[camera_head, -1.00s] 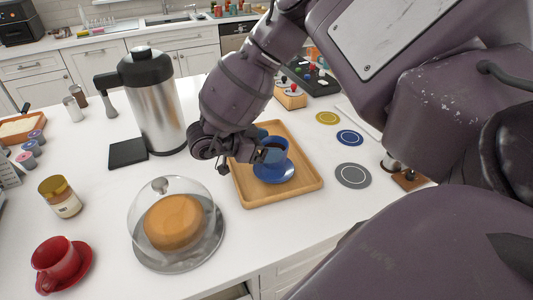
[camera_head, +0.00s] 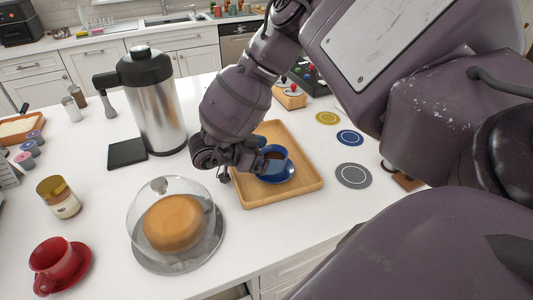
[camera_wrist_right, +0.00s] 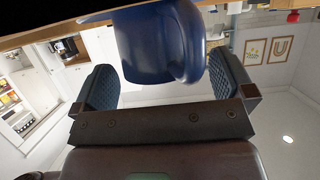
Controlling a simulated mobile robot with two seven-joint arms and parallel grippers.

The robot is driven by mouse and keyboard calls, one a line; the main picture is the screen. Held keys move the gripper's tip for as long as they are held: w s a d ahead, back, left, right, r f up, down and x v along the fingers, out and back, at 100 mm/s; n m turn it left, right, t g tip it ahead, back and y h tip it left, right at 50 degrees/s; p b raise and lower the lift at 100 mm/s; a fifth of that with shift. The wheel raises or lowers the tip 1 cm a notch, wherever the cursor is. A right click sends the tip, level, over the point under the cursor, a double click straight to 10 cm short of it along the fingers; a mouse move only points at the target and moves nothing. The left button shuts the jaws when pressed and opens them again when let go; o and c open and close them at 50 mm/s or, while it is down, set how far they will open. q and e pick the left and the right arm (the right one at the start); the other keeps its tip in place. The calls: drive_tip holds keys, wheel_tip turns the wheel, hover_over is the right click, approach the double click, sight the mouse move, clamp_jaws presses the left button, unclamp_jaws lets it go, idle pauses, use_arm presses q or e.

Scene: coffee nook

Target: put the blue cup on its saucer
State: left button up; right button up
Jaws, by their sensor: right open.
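The blue cup (camera_head: 274,160), with dark liquid inside, stands upright over its blue saucer (camera_head: 287,175) and appears to rest on it. The saucer shows at the cup's right and front; the rest is hidden. The saucer is on a wooden tray (camera_head: 301,188). My right gripper (camera_head: 250,158) is at the cup's left side. In the right wrist view my right gripper (camera_wrist_right: 163,68) is open, with its two fingers on either side of the blue cup (camera_wrist_right: 150,42) and gaps visible beside it. My left gripper is not in view.
A glass-domed cake (camera_head: 174,222) stands front left of the tray, and a steel coffee pot (camera_head: 158,105) behind left. A red cup (camera_head: 52,260) is at the far left front. Round coasters (camera_head: 353,175) lie right of the tray on clear counter.

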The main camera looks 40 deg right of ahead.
drive_tip(key=v, duration=0.7)
drive_tip(key=shift+a+r, duration=0.2)
drive_tip(key=shift+a, duration=0.1)
drive_tip(key=shift+w, duration=0.1)
